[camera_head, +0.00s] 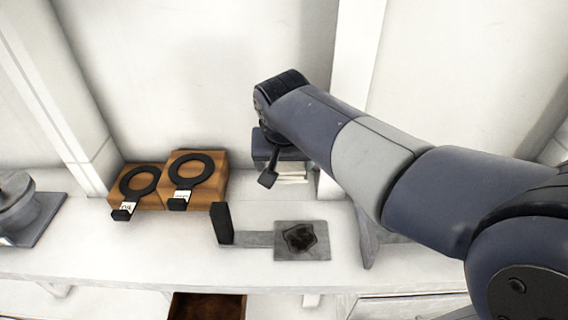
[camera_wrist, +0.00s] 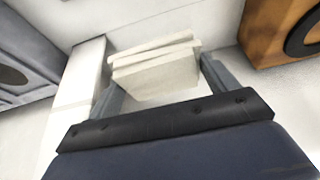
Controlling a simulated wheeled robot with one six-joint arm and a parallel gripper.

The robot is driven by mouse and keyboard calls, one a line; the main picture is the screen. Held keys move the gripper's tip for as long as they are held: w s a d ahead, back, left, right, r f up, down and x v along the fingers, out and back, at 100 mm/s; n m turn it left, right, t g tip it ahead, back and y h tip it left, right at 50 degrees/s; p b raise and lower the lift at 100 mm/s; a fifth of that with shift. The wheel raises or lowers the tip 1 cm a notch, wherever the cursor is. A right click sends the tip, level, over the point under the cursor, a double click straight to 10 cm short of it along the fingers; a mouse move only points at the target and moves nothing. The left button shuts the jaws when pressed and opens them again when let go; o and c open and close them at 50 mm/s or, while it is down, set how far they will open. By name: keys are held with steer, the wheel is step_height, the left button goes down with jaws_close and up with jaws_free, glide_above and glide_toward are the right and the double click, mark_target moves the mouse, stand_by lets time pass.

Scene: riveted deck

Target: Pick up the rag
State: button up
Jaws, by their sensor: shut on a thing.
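The rag looks like a folded, cream-white stack of layers (camera_wrist: 155,72) in the wrist view. It lies between the two grey fingers of my gripper (camera_wrist: 162,88), which are shut on it. In the head view, pale folded layers (camera_head: 292,173) show just under my gripper (camera_head: 280,165), at the back of the white bench near the wall. My wrist and arm hide part of this spot. I cannot tell whether the rag still touches the bench.
Two wooden blocks with black rings (camera_head: 193,170) stand left of my gripper. A grey plate with a dark patch (camera_head: 302,252) and an upright black piece (camera_head: 222,223) are in front. A round grey device (camera_head: 18,205) stands far left. A white post (camera_head: 352,80) rises behind my arm.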

steer(key=s+b, duration=0.2)
steer(key=s, duration=1.4)
steer(key=shift+s+a+b, duration=0.2)
steer(key=shift+a+b, duration=0.05)
steer(key=shift+b, duration=0.15)
